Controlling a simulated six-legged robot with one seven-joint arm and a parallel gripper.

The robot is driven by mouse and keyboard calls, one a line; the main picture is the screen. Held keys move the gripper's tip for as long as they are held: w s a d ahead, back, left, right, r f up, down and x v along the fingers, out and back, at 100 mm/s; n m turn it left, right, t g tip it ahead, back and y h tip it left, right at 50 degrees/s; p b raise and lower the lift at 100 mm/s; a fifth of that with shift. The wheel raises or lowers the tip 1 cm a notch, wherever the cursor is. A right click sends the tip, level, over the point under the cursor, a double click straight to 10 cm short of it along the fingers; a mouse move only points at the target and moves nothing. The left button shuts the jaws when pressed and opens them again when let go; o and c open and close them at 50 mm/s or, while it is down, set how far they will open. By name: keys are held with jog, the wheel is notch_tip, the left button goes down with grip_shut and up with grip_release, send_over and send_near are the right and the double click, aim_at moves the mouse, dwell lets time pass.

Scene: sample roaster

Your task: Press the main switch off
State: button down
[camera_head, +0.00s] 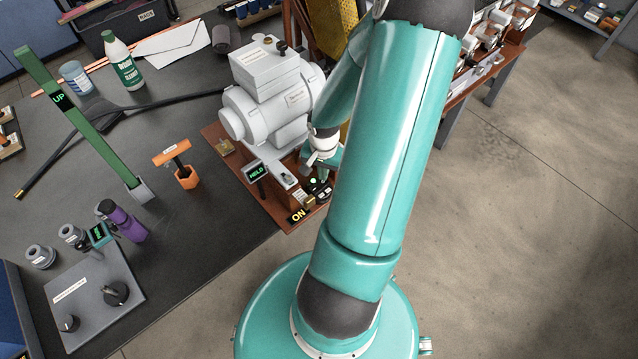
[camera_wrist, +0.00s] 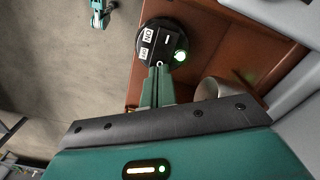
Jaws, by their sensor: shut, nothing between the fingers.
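My gripper (camera_wrist: 158,72) is shut and empty. Its fingertips overlap the near edge of the switch face in the wrist view; I cannot tell whether they touch it. In the head view the fingertips are hard to make out.
The switch stands on a reddish-brown base (camera_head: 222,136) with a grey motor-like machine (camera_head: 270,95) and a HELD sign (camera_head: 257,172). On the dark bench are an orange holder (camera_head: 187,178), a purple bottle (camera_head: 128,226) and a green lever (camera_head: 85,125). Open floor lies right of my arm.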

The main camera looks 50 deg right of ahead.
notch_tip(320, 180, up, 6)
dwell(0.7)
jog(key=shift+r, duration=0.15)
dwell(0.4)
jog(key=w+a+r+n+h, duration=0.3)
jog(key=w+a+r+n, duration=0.2)
jog(key=a+r, duration=0.45)
jog(key=s+a+r+n+t+y, duration=0.3)
jog(key=a+r+n, duration=0.6)
jog(key=a+r, duration=1)
jog(key=a+t, duration=0.2)
jog(key=shift+n+t, duration=0.3)
jog(key=shift+r, duration=0.1)
